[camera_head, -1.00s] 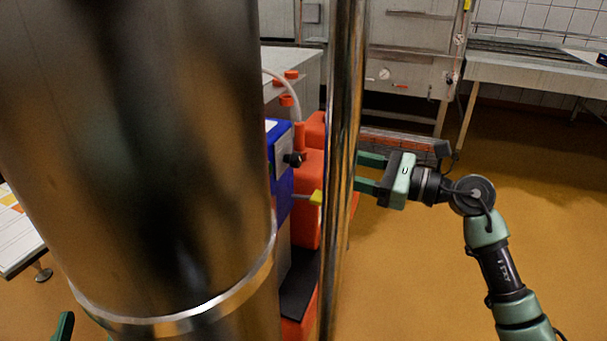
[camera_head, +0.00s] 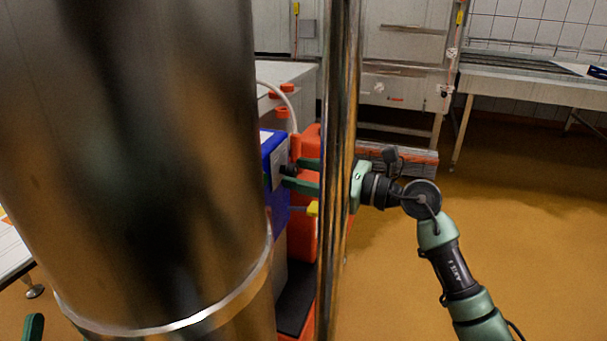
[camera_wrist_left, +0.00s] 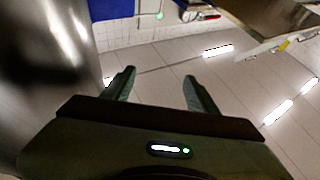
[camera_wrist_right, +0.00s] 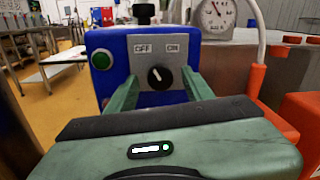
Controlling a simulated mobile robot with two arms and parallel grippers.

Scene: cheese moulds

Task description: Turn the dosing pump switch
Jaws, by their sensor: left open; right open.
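The blue dosing pump box (camera_head: 273,148) stands behind the chrome column in the head view. In the right wrist view, the box (camera_wrist_right: 108,43) has a grey plate (camera_wrist_right: 185,50) marked OFF and ON. On it sits a black round switch (camera_wrist_right: 160,78), its white mark tilted up-left toward OFF. My right gripper (camera_head: 290,173) is open, fingers pointing at the box, one either side of the switch; I cannot tell whether they touch it. My left gripper (camera_wrist_left: 158,76) is open and empty, and only its tip shows at the head view's lower left.
A thick chrome tank (camera_head: 140,150) and a thin chrome post (camera_head: 338,200) stand in front of the pump. Orange containers (camera_head: 305,200) sit beside it. A round gauge (camera_wrist_right: 217,15) and a green button (camera_wrist_right: 102,60) are near the switch. The floor at right is clear.

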